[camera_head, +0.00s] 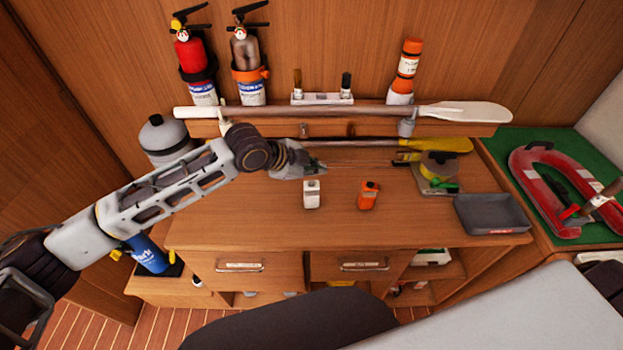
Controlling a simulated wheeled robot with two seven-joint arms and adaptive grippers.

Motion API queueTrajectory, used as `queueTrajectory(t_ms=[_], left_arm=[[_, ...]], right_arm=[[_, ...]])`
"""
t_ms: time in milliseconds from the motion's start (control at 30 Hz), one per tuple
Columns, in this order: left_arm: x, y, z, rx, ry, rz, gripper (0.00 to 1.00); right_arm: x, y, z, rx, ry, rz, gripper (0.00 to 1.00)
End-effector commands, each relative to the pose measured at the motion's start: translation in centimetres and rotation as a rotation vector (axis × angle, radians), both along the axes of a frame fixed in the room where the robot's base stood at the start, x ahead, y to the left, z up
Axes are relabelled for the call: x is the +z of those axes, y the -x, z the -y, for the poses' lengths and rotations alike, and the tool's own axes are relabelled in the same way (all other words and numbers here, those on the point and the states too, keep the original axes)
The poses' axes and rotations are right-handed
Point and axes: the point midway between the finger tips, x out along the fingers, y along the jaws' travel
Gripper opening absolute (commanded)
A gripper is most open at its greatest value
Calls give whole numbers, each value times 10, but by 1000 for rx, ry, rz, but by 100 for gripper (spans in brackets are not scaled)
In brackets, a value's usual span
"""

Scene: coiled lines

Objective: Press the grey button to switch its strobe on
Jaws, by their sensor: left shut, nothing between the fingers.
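A small white device with a darker top (311,195) stands upright on the wooden worktop, near its middle. A small orange device (368,195) stands to its right, with a gap between them. Either could be a strobe; a grey button is too small to make out on them. My left gripper (318,168) reaches in from the left and is shut and empty. Its tips appear just above and behind the white device in the picture; I cannot tell whether they touch it. My right gripper is not in view.
A paddle (370,112) lies along the raised shelf behind. A grey tray (492,213) and a round yellow-green item (438,166) are on the worktop's right. Fire extinguishers (190,55) hang on the back wall. The worktop's front left is clear.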

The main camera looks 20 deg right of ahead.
Motion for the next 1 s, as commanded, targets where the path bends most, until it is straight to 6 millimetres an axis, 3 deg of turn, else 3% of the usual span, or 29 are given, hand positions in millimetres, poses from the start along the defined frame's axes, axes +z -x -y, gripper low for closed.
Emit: queueTrajectory(t_ms=[600, 1000], left_arm=[[39, 0, 0, 0, 0, 0, 0], [41, 0, 0, 0, 0, 0, 0]], right_arm=[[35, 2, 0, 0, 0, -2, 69], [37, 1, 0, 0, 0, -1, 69]])
